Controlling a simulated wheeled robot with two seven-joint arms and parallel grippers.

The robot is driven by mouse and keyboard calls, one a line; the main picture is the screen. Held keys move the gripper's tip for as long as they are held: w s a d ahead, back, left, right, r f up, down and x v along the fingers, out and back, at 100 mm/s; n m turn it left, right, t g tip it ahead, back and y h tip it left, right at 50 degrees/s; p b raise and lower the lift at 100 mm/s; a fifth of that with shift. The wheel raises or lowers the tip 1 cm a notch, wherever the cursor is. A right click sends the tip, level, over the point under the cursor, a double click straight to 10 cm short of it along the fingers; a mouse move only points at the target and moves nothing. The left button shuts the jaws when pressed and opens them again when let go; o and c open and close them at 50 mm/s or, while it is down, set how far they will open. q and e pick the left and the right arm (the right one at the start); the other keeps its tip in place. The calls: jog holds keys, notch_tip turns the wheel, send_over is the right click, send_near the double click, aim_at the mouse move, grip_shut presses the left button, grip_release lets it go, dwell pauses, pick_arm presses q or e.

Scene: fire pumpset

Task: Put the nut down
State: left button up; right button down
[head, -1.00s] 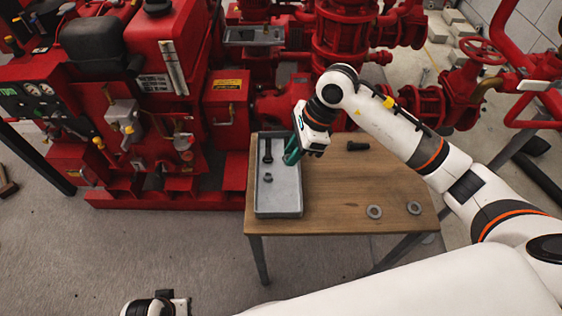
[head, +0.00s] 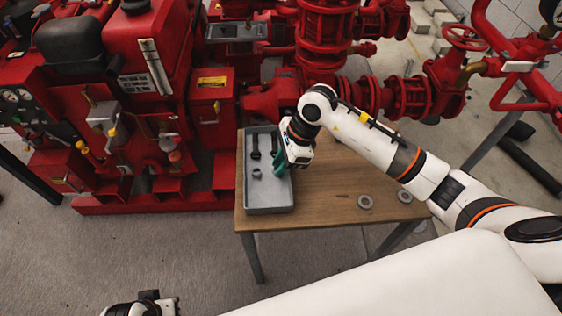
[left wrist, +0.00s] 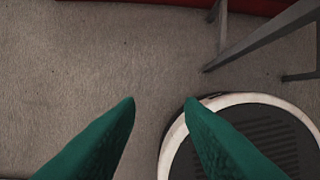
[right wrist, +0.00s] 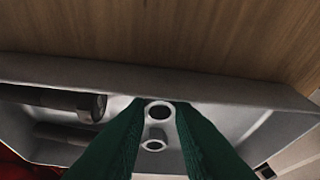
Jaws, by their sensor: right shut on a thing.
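My right gripper (head: 279,178) is over the right side of the grey tray (head: 270,209), green fingers pointing down. In the right wrist view its fingertips (right wrist: 163,104) are shut on a grey nut (right wrist: 160,112). That nut is low over the tray floor; I cannot tell whether it touches. Another nut (head: 257,174) lies in the tray and shows as a ring below the held one (right wrist: 153,145). A dark bolt (head: 255,146) lies behind it, with a second dark bolt-like piece (head: 274,143) beside. My left gripper (left wrist: 160,103) is open and empty above the floor.
The tray stands on the left part of a wooden table (head: 320,210). Red pump machinery (head: 150,60) stands behind and left. My right arm covers the table's back right.

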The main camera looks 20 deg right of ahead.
jog(key=c, duration=1.3)
grip_release()
pick_arm(q)
jog(key=shift+r, duration=0.1)
pick_arm(e)
jog(key=shift+o, duration=0.2)
jog(key=shift+r, duration=0.1)
jog(key=shift+r, duration=0.1)
pick_arm(q)
notch_tip(320, 180, down, 6)
jog(key=p, duration=0.1)
jog(key=shift+p, duration=0.4)
pick_arm(e)
jog(key=v, duration=1.2)
pick_arm(q)
jog(key=shift+s, duration=0.1)
